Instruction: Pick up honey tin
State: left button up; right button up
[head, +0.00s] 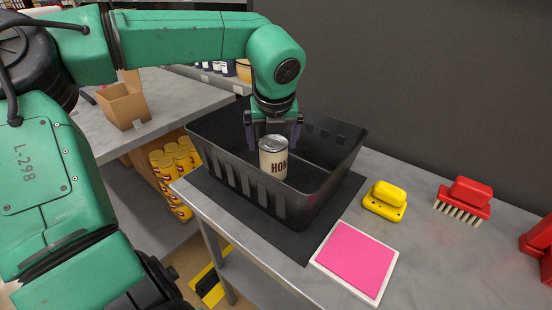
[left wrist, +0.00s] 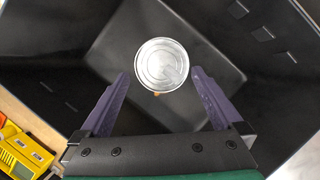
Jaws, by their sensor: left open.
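The honey tin (head: 273,160) is a cream can with dark lettering and a silver lid, upright inside the black crate (head: 230,178). My left gripper (head: 273,140) is above and behind the tin in the head view, pointing down into the crate. In the left wrist view the tin's round lid (left wrist: 161,65) lies just beyond and between the open fingertips of the left gripper (left wrist: 158,75). The fingers look apart from the tin, with a gap on each side.
The crate stands on a dark mat (head: 285,240) on a grey table. To its right are a pink pad (head: 356,262), a yellow block-like tool (head: 385,201) and a red brush (head: 464,200). A cardboard box (head: 123,106) and yellow containers (head: 175,165) are at left.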

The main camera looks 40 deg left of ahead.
pick_arm(q)
jog(key=p+x, duration=0.1)
jog(key=x, duration=0.7)
jog(key=shift+w+p, duration=0.25)
jog(key=shift+p, duration=0.1)
grip_shut()
